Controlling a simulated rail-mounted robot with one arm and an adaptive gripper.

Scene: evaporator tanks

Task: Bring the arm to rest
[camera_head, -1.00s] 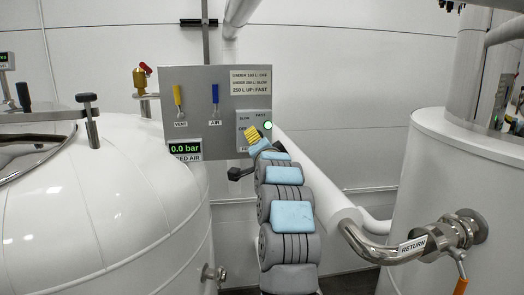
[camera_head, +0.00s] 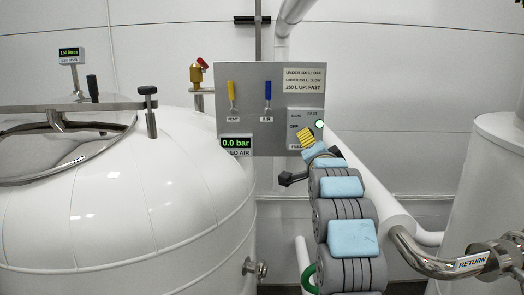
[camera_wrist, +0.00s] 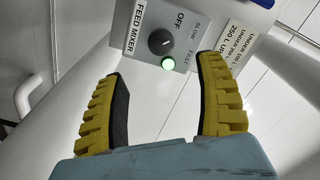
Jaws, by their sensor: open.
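My gripper (camera_head: 305,138) has yellow ridged fingers and is in front of the feed mixer switch box (camera_head: 305,118) in the head view. In the wrist view my gripper (camera_wrist: 162,72) is open, with nothing between its fingers. My arm extends forward from the lower right of the head view. The lower part of the switch box is hidden by my gripper in the head view.
The grey panel (camera_head: 223,75) carries a yellow vent handle (camera_head: 231,90), a blue air handle (camera_head: 268,90) and a 0.0 bar display (camera_head: 236,143). A white tank (camera_head: 120,210) stands left, another (camera_head: 490,180) right. A return pipe (camera_head: 430,262) lies right of my arm.

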